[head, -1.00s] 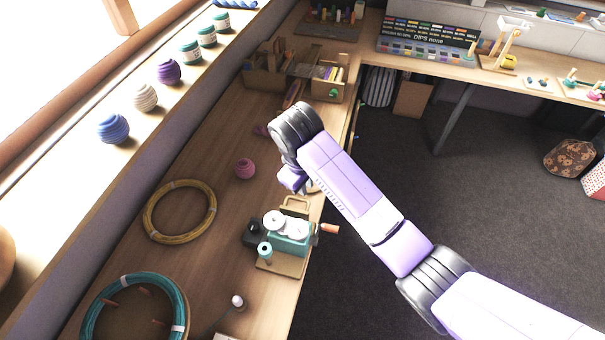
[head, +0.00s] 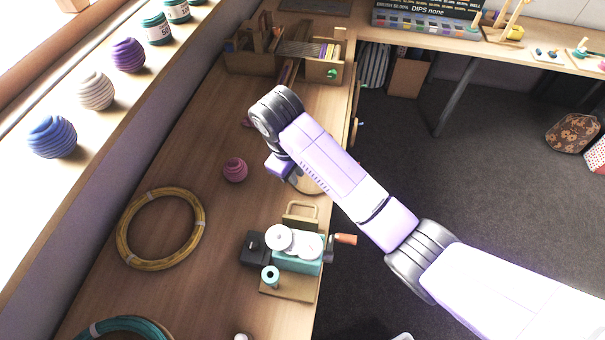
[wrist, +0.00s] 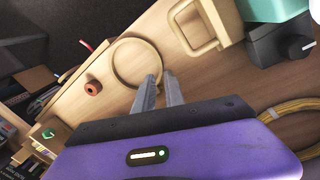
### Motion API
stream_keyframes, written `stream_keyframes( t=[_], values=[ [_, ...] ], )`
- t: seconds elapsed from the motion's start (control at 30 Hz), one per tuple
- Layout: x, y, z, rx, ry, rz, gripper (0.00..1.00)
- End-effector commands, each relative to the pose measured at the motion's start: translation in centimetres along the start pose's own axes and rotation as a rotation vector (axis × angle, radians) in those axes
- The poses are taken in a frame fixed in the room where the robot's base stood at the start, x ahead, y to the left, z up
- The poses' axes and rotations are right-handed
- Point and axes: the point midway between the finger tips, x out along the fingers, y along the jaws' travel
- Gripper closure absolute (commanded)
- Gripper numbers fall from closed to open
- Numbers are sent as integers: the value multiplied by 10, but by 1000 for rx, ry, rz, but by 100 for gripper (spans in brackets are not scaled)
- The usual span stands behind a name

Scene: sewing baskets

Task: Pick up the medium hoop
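A thin round wooden hoop, which I take for the medium hoop, lies flat on the wooden table (head: 206,262). It shows in the wrist view (wrist: 115,71), its near rim at my fingertips. In the head view the hoop (head: 312,189) is partly hidden behind my arm, near the table's right edge. My gripper (wrist: 160,76) has two grey fingers with a small gap between them, over the hoop's near rim. I cannot tell whether they touch it. In the head view the fingertips are mostly hidden.
A teal hand-cranked winder (head: 300,264) stands close to the hoop, its wooden loop (wrist: 190,30) nearest. A pink yarn ball (head: 235,169) and a yellow coil (head: 124,238) lie to the left. A small reddish-brown spool (wrist: 93,88) sits beside the hoop. A wooden sewing box (head: 240,62) stands behind.

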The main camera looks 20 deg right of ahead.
Motion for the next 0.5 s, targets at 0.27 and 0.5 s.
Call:
stream_keyframes(
  t=[0.27, 0.5],
  values=[
    [26, -1, 1, 0, -2, -1, 86],
    [53, -1, 2, 1, -4, -1, 86]
  ],
)
